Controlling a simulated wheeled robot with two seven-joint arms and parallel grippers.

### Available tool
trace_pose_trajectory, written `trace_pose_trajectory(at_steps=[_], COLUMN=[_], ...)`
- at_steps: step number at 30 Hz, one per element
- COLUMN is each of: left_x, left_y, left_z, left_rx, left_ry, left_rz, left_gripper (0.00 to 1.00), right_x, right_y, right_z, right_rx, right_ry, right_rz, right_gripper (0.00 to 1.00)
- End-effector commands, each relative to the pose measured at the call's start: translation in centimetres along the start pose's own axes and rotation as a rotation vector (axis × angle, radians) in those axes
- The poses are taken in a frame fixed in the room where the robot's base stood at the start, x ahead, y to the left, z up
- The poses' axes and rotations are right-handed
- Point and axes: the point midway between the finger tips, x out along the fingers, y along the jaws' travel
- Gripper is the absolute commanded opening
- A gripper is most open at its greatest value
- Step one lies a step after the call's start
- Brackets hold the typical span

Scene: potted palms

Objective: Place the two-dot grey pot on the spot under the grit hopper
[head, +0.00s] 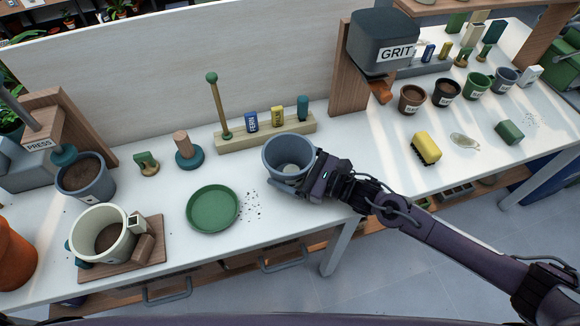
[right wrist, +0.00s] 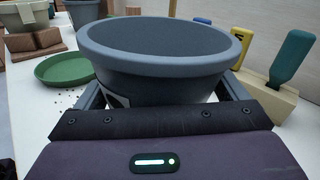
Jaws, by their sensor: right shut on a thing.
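A grey pot (head: 283,158) is in my right gripper (head: 308,180), at the middle of the bench. The gripper is shut on its near right side; the pot is upright and looks empty. In the right wrist view the pot (right wrist: 160,62) fills the space between the fingers. A pale mark (right wrist: 117,101) on its wall is mostly hidden, so I cannot count dots. I cannot tell whether its base touches the bench. The spot beneath is not clearly visible. My left gripper is not in view.
A green saucer (head: 213,209) lies left of the pot. A wooden block (head: 238,142) with labels and a green-knobbed stick stands behind it. Soil-filled pots (head: 411,98) and a yellow brush (head: 425,149) are right of the hopper. Another grey pot (head: 92,188) stands under the press.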

Motion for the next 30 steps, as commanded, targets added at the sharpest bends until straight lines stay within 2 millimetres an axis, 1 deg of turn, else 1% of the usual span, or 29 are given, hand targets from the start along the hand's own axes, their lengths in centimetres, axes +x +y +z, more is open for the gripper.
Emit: trace_pose_trajectory(at_steps=[5,6,12,15,18,21,24,27,30], left_x=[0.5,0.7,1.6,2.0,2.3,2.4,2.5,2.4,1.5], left_y=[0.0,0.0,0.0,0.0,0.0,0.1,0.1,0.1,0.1], left_z=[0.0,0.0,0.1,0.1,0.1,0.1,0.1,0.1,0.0], left_rx=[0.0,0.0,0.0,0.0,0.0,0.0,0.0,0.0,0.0], left_ry=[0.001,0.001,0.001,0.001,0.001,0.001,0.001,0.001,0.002], left_rz=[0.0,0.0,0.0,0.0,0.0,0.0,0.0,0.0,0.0], left_gripper=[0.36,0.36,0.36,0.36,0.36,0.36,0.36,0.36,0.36], right_x=[0.0,-0.1,0.0,0.0,-0.1,0.0,0.0,-0.1,-0.4], right_y=[-0.7,-0.9,-1.8,-2.2,-2.5,-2.7,-2.9,-3.0,-3.9], right_z=[4.1,5.4,11.2,13.7,15.7,17.0,17.9,18.4,18.5], right_rx=[-0.008,-0.009,-0.009,-0.008,-0.007,-0.004,-0.004,-0.001,0.002], right_ry=[-0.007,-0.007,-0.006,-0.005,-0.004,-0.003,-0.003,-0.001,0.004], right_rz=[0.001,0.001,0.001,0.0,0.0,0.001,0.0,-0.004,-0.03], right_gripper=[0.62,0.62,0.62,0.62,0.62,0.62,0.62,0.62,0.62])
